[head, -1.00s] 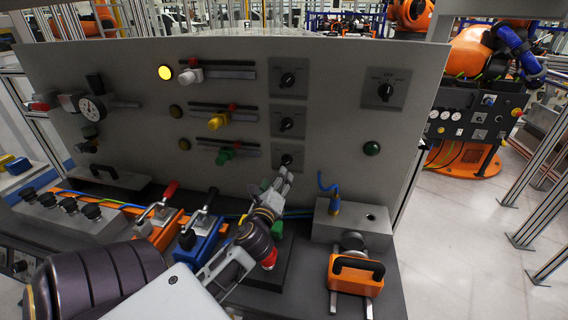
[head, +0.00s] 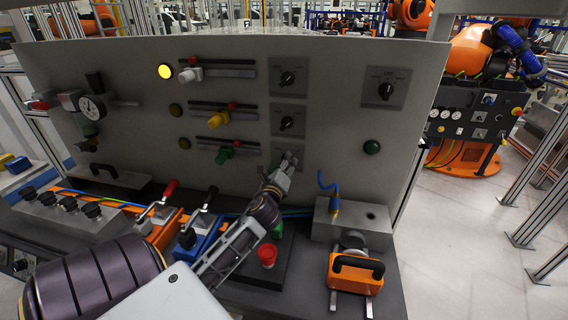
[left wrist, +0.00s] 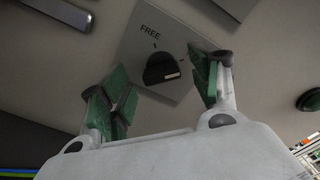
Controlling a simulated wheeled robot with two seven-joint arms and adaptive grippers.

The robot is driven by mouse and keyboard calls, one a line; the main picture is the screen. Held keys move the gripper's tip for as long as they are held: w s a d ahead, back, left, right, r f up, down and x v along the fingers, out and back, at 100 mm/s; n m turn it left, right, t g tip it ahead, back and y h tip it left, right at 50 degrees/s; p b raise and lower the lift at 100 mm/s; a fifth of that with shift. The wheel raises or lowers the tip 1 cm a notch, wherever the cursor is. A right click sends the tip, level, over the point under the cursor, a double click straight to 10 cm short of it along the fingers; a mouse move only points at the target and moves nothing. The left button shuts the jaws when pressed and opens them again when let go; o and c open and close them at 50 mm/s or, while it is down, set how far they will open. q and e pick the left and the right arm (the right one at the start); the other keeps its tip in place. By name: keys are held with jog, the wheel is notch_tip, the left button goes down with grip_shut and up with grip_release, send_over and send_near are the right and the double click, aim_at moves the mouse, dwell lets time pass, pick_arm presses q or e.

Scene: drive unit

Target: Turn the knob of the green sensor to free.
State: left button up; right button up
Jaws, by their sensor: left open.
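The green sensor (head: 224,154) sits on its rail in the lowest row of the grey panel. Its knob plate (head: 279,150) is right of it, with the knob mostly hidden by my left gripper (head: 288,160). In the left wrist view the black knob (left wrist: 160,67) shows on a grey plate (left wrist: 186,32) marked FREE. Its white mark points to the right, away from the FREE label. My left gripper (left wrist: 161,78) is open, its green-padded fingers on either side of the knob, with visible gaps. My right gripper is not in view.
Similar knobs for the white sensor (head: 190,74) and yellow sensor (head: 219,118) sit above, and a larger knob (head: 385,90) is to the right.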

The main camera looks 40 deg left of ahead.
pick_arm(q)
jog(key=shift+x, duration=1.2)
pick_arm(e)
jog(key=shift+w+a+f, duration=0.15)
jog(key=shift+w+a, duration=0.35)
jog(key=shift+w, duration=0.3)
